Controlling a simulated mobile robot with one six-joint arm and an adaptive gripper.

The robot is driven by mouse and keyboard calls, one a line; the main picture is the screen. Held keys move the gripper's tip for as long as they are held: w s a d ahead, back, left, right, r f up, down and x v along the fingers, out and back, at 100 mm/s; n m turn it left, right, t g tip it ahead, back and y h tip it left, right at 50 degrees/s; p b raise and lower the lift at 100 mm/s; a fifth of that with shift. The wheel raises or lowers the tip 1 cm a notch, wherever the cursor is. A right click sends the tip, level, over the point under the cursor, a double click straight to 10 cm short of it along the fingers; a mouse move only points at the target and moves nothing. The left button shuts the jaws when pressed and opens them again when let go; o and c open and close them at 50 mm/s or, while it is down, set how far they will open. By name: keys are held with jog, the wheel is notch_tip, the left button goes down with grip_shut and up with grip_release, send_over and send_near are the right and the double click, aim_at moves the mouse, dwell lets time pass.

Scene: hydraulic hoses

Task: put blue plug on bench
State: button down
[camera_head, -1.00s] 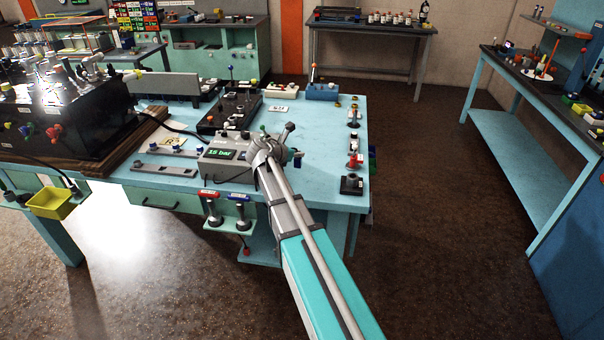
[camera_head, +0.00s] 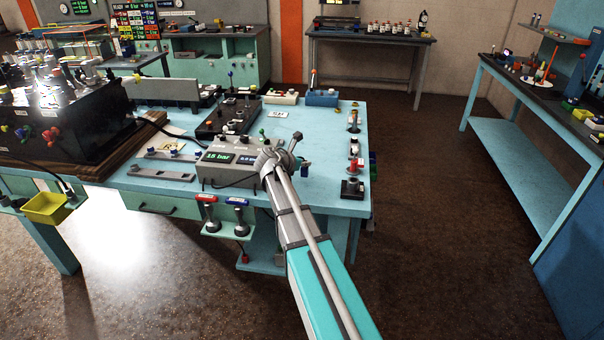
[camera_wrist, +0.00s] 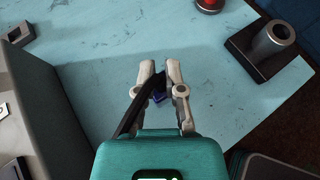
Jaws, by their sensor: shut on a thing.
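My gripper (camera_wrist: 160,68) points down over the blue bench top (camera_wrist: 110,50) in the wrist view, its two fingers close together. A blue plug (camera_wrist: 158,97) shows as a small dark blue patch between the fingers, mostly hidden by them and by a dark strip beside it. In the head view my gripper (camera_head: 280,158) is over the front right of the bench (camera_head: 328,190), right of the gauge box. A small blue piece, seemingly the plug (camera_head: 304,169), shows beside it. I cannot tell whether it touches the bench top.
The grey gauge box (camera_head: 228,172) reading 15 bar stands close left of my gripper. A black-based socket (camera_head: 352,188) stands near the bench's right edge, also in the wrist view (camera_wrist: 262,50). Bare bench lies between gripper and socket.

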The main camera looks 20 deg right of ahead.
aim_at(302, 170)
jog(key=shift+f+b, duration=1.35)
jog(key=shift+f, duration=0.3)
jog(key=shift+d+f, duration=0.1)
jog(key=shift+f, duration=0.05)
jog(key=c, duration=0.7)
grip_release()
jog(key=shift+c, duration=0.2)
jog(key=shift+r, duration=0.2)
jog(key=shift+s+a+r, duration=0.1)
jog(key=shift+a+r, duration=0.1)
jog(key=shift+a, duration=0.05)
jog(key=p+v, duration=0.5)
jog(key=v, duration=0.6)
jog(key=shift+a+p, duration=0.2)
jog(key=shift+p, duration=0.15)
